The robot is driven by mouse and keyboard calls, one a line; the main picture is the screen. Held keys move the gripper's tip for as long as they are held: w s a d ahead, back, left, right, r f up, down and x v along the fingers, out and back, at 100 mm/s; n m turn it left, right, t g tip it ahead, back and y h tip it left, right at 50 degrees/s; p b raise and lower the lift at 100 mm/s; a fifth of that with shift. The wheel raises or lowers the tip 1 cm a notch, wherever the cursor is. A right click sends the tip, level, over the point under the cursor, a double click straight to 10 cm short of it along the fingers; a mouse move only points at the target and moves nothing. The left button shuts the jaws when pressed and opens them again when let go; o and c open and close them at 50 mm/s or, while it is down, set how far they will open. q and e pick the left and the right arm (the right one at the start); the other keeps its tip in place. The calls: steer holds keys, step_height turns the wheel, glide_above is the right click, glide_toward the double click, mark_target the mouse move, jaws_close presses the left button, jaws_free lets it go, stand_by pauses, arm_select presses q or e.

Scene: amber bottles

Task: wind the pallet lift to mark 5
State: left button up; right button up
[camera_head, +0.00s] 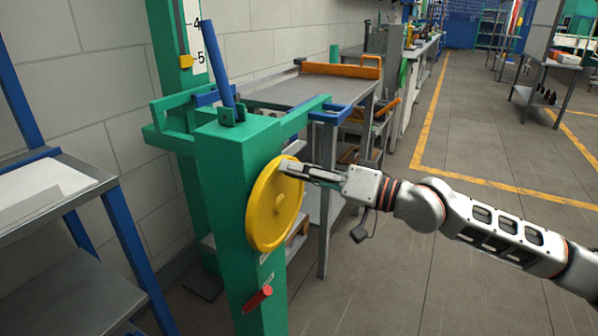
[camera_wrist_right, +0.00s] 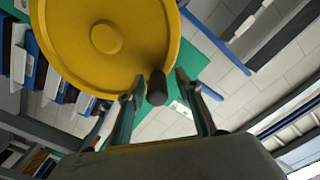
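The green pallet lift (camera_head: 239,160) stands at centre left in the head view. Its scale (camera_head: 194,35) shows marks 4 and 5, and a yellow pointer (camera_head: 186,61) sits about level with mark 5; I cannot tell if it is exact. The yellow handwheel (camera_head: 275,205) is on the lift's right side. My right gripper (camera_head: 290,168) is at the wheel's upper rim. In the right wrist view the wheel (camera_wrist_right: 105,70) has a dark crank knob (camera_wrist_right: 157,88). The knob stands between my right fingertips (camera_wrist_right: 160,82), with gaps on both sides. My left gripper is out of view.
A red handle (camera_head: 257,299) sticks out low on the lift post, below the wheel. A grey table (camera_head: 310,90) with an orange bar stands behind. A blue-framed shelf (camera_head: 70,205) is at the left.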

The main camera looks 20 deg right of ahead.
steer(key=shift+d, duration=0.1)
steer(key=shift+s+d+f, duration=0.1)
steer(key=shift+s+d, duration=0.05)
steer(key=shift+s, duration=0.05)
steer(key=v, duration=1.1)
stand_by(0.3)
steer(key=shift+s+d, duration=0.1)
steer(key=shift+s, duration=0.05)
stand_by(0.6)
